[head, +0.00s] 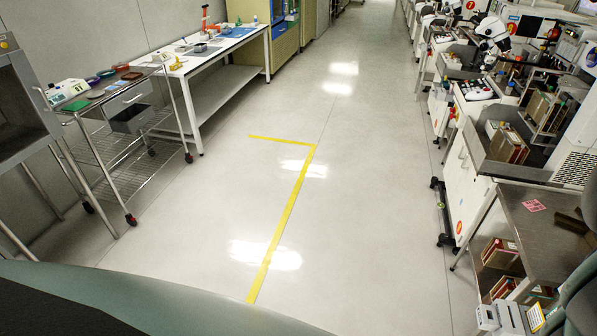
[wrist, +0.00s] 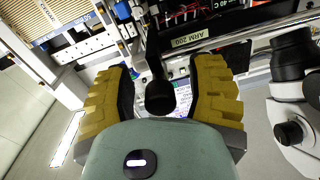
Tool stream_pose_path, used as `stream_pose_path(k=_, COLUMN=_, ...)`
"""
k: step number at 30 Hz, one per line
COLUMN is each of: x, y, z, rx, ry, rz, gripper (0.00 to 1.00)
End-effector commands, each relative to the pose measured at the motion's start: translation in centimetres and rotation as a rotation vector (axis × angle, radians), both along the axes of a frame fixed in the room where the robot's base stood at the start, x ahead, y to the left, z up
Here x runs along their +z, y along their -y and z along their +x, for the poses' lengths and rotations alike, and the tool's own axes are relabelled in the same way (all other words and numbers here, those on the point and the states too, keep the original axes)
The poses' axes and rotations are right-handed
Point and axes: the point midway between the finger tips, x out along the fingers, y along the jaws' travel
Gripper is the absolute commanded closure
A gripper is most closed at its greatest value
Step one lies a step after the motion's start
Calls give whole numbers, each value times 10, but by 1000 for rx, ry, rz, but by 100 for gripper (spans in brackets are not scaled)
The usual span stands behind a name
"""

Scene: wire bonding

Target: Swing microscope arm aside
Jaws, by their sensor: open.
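My gripper (wrist: 163,72) is open in the wrist view, its two yellow padded fingers spread apart. A round black knob (wrist: 160,98) on a dark stem shows between the fingers; I cannot tell whether either finger touches it. Just beyond is a black bar with a label reading "ARM 200" (wrist: 192,40). A white microscope body (wrist: 300,120) with black parts and a black side knob (wrist: 289,133) stands to the right of the fingers. In the head view, a white microscope (head: 490,32) stands on the machines at the right. My gripper is not in the head view.
A bench row with machines (head: 470,110) and a steel side table (head: 545,225) lines the right. A wire cart (head: 125,150) and a white workbench (head: 215,85) stand left. The floor between, with yellow tape (head: 285,220), is clear.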

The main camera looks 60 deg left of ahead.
Motion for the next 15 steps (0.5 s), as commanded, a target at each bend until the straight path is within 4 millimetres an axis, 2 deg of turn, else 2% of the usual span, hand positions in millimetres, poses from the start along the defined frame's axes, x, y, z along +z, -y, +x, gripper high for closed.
stream_pose_path(k=6, x=0, y=-1, z=1, rx=3, ry=0, rz=0, gripper=44)
stream_pose_path(k=15, x=0, y=-1, z=1, rx=2, ry=-1, rz=-1, gripper=75)
